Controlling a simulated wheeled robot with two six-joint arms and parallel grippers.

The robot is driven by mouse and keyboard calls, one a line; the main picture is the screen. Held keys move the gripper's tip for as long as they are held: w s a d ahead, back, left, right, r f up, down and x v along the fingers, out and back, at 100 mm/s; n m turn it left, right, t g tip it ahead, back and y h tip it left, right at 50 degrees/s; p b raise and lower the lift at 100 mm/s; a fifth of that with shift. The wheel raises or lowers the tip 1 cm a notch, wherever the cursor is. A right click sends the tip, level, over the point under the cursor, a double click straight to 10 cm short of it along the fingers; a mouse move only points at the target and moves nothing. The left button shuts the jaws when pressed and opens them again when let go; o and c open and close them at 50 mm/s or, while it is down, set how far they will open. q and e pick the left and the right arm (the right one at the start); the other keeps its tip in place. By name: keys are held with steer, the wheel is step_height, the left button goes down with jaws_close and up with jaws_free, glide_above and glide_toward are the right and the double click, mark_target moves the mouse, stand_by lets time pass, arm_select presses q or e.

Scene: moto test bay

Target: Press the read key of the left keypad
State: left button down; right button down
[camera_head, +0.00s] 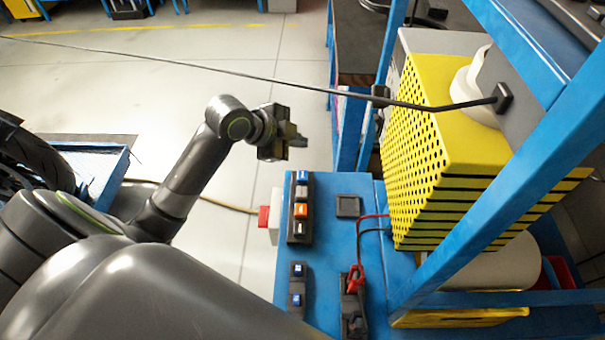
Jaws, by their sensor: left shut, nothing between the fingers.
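A blue bench top (335,260) lies below the middle of the view. On its left edge is a black keypad (290,222) with a column of several keys, one of them orange (300,210). Nearer to me is a smaller black strip (297,276) with two blue keys. The key labels are too small to read, so I cannot tell which is the read key. My left gripper (298,143) is shut and empty. In the picture it shows above the keypad, apart from it. My right gripper is not in view.
A red button on a white box (273,216) sits at the bench's left side. A yellow perforated cover (430,150) and blue frame posts (495,170) stand to the right. A black cable (250,74) crosses the view. Open floor (180,90) lies beyond my left arm.

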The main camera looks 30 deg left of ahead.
arm_select(q)
steer(key=shift+f, duration=0.1)
steer(key=b, duration=0.8)
glide_above(298, 177)
step_height(298, 177, down, 7)
steer(key=shift+f, duration=0.8)
stand_by(0.6)
steer(key=shift+f, duration=0.1)
